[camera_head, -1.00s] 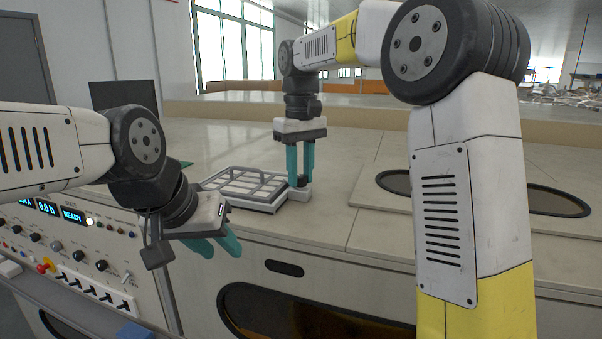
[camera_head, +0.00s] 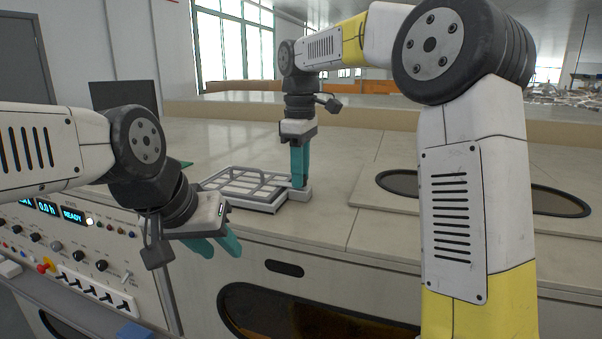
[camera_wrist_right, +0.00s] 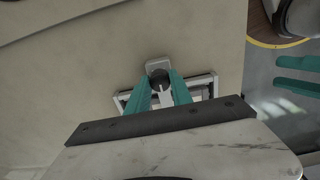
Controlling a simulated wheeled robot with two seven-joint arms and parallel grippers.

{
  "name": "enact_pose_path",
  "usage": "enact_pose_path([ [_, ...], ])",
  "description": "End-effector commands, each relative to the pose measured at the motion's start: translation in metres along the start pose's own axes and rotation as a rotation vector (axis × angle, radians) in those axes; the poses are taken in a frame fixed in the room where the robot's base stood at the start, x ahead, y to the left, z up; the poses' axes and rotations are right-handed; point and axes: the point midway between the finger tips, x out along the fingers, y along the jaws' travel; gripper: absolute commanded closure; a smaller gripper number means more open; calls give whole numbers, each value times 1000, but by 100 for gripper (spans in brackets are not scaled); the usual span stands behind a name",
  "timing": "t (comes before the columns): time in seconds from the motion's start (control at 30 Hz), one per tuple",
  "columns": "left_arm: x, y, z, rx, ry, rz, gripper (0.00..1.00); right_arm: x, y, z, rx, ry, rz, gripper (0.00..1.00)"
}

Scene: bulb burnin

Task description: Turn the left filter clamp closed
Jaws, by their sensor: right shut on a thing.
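A grey filter frame (camera_head: 230,197) with a grid top lies on the counter. A clamp with a pale base block (camera_head: 304,194) stands at its right end. My right gripper (camera_head: 299,186) points straight down over this clamp. In the right wrist view the clamp's dark round knob (camera_wrist_right: 159,76) sits between the teal fingers, which are shut on it; the pale base (camera_wrist_right: 158,63) shows just beyond. From the head, the near finger hides the knob. My left gripper (camera_head: 216,247) hangs in front of the counter edge, fingers apart and empty.
A control panel (camera_head: 80,245) with displays, knobs and switches is at the lower left. Dark oval openings (camera_head: 398,182) lie in the counter top to the right. The counter between the filter frame and these openings is clear.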

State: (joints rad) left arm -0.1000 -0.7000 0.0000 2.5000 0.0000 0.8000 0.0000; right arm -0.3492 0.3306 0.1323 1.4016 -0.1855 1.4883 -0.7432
Motion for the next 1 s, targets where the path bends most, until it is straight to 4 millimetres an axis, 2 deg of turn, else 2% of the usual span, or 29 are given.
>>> enact_pose_path([
  [0.47,0,0,0,0,0,0,64,-1,1,0,-14,2,3,100],
  [0.5,0,0,0,0,0,0,64,-1,1,0,-14,2,3,70],
  [0.6,0,0,0,0,0,0,64,-1,1,0,-14,1,3,52],
  [0.9,0,0,0,0,0,0,64,-1,0,0,-13,1,1,52],
  [1.0,0,0,0,0,0,0,64,-8,1,-1,-13,3,3,52],
])
